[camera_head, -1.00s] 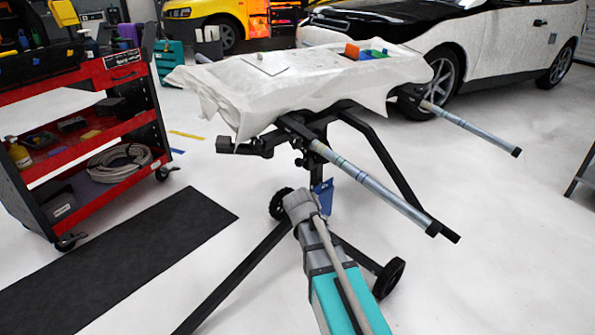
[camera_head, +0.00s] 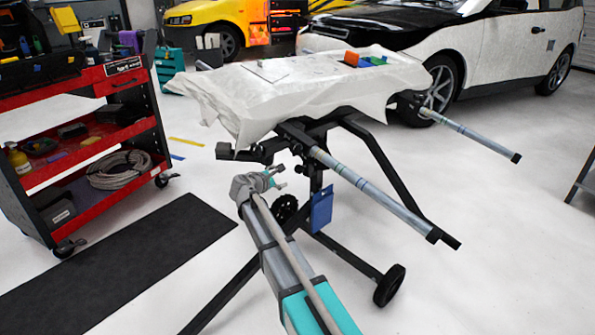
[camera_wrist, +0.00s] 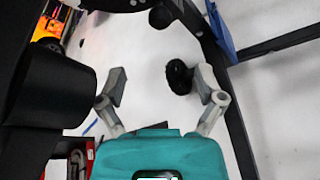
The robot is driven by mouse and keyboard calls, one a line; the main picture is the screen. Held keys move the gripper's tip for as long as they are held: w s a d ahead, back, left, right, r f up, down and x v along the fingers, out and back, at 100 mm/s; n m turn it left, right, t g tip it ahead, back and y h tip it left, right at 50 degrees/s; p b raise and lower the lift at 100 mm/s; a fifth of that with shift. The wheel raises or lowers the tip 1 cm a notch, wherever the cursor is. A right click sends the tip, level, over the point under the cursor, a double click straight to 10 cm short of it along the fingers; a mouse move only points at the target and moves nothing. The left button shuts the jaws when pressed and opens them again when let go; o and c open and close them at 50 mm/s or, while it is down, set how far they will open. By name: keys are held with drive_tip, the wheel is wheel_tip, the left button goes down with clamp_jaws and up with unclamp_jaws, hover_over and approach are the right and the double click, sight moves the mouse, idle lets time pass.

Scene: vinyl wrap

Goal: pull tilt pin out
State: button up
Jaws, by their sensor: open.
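The black work stand (camera_head: 372,160) holds a panel under a white sheet (camera_head: 290,95). I cannot make out the tilt pin for certain; small dark fittings (camera_head: 298,148) show at the stand's head below the sheet. My gripper (camera_head: 277,178) is just below and left of those fittings in the head view, apart from the stand as far as I can tell. In the wrist view my gripper (camera_wrist: 160,88) has its two grey fingers spread, with nothing between them. Large dark stand parts (camera_wrist: 50,88) fill that view's left side and top.
A blue flat piece (camera_head: 321,208) hangs on the stand's post. Two long bars (camera_head: 372,192) reach out to the right. A stand wheel (camera_head: 389,286) is on the floor. A red tool cart (camera_head: 85,150) and a black mat (camera_head: 120,262) are at left.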

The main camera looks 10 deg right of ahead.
sight(297, 170)
drive_tip(key=shift+w+d, duration=0.1)
drive_tip(key=b+x, duration=0.4)
drive_tip(key=x, duration=0.9)
drive_tip(key=shift+w+d+f, duration=0.1)
drive_tip(key=shift+d+f, duration=0.05)
drive_tip(key=shift+f, duration=0.05)
